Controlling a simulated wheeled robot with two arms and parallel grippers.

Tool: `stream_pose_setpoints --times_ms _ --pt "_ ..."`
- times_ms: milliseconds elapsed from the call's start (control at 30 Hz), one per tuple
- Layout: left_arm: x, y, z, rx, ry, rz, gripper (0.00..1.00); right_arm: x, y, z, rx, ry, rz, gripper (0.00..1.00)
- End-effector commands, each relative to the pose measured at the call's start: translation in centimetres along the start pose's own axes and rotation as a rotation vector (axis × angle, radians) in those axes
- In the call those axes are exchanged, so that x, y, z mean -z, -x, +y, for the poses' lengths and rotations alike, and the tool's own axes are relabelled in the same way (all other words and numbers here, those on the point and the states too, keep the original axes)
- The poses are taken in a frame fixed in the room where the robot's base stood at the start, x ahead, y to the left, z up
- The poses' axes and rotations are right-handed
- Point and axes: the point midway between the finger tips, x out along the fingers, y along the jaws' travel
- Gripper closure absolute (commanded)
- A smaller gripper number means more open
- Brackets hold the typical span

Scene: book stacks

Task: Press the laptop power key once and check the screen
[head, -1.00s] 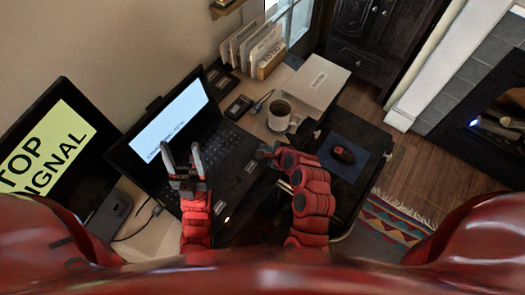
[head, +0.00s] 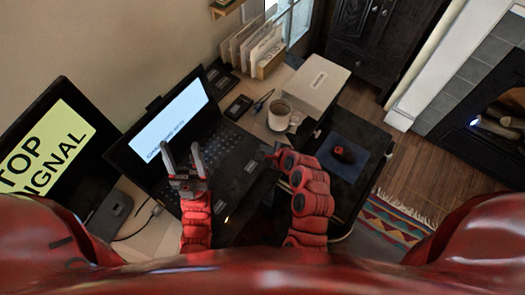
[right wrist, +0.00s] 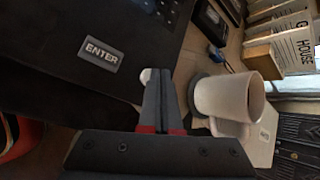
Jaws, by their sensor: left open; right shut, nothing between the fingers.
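The black laptop (head: 226,150) stands open on the desk. Its screen (head: 170,124) is lit pale blue with a line of small text I cannot read. My left gripper (head: 183,155) is open and empty, in front of the screen's lower part in the head view. My right gripper (head: 273,151) is shut and empty near the laptop's right edge. In the right wrist view its fingers (right wrist: 163,80) are together, beside a small pale round thing (right wrist: 148,75). A grey ENTER label (right wrist: 101,55) lies on the laptop's dark surface. I cannot make out which key is the power key.
A white mug (head: 282,114) stands close to my right gripper. A monitor (head: 48,148) with a yellow sign stands at the left.

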Motion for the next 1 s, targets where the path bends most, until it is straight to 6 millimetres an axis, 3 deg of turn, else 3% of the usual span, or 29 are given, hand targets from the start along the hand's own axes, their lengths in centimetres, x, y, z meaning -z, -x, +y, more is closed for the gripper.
stream_pose_setpoints --times_ms 767,1000 --pt "0.0 0.1 0.0 0.0 0.0 0.0 0.39 0.2 -0.3 0.2 0.0 -0.001 0.0 1.0" --pt "0.1 -0.8 0.0 0.0 0.0 0.0 0.39 -0.3 0.4 -0.3 0.0 -0.002 -0.002 1.0"
